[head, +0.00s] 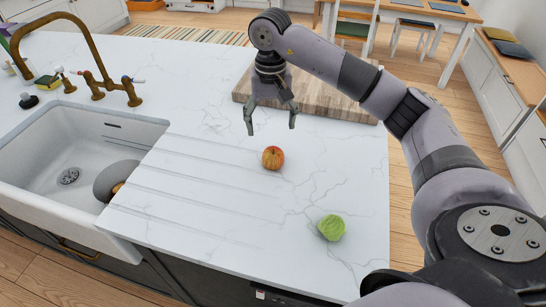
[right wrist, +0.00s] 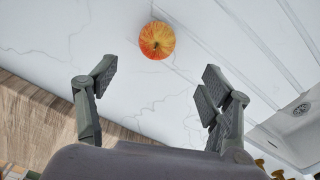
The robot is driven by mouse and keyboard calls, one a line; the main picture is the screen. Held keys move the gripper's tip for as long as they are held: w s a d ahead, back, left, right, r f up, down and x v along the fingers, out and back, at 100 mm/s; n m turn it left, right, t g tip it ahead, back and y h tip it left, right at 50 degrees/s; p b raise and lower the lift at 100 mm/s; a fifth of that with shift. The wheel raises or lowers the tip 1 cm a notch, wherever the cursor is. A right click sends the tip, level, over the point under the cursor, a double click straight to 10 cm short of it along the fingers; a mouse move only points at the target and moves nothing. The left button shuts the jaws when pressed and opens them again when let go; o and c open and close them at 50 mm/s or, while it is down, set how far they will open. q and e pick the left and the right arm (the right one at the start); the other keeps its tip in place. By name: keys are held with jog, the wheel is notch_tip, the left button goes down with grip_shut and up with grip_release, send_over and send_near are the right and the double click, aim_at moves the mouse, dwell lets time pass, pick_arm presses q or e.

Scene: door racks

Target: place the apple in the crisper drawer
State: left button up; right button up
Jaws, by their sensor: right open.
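A red and yellow apple (head: 273,158) sits on the white marble counter, near its middle right. It also shows in the right wrist view (right wrist: 157,40), beyond and between the fingertips. My right gripper (head: 271,126) is open and empty, pointing down above the counter, just behind the apple and apart from it. Its two fingers (right wrist: 158,85) are spread wide in the right wrist view. My left gripper is not in view. I see no crisper drawer in these frames.
A wooden board (head: 340,103) lies behind the gripper. A white sink (head: 45,165) with a brass faucet (head: 98,85) is on the left. The counter around the apple is clear.

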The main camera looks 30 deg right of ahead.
aim_at(273, 151)
notch_tip(273, 151, down, 7)
jog(key=shift+r+p, duration=0.1)
jog(key=shift+p, duration=0.7)
jog(key=shift+s+d+f+p, duration=0.1)
jog(key=shift+f+p, duration=0.45)
jog(key=shift+f, duration=0.05)
notch_tip(273, 151, down, 4)
jog(key=shift+d+r+p, duration=0.1)
jog(key=shift+r+p, duration=0.1)
jog(key=shift+p, duration=0.65)
jog(key=shift+f, duration=0.35)
jog(key=shift+c, duration=0.3)
jog(key=c, duration=1.4)
jog(key=shift+o, duration=0.2)
jog(key=shift+r, duration=0.15)
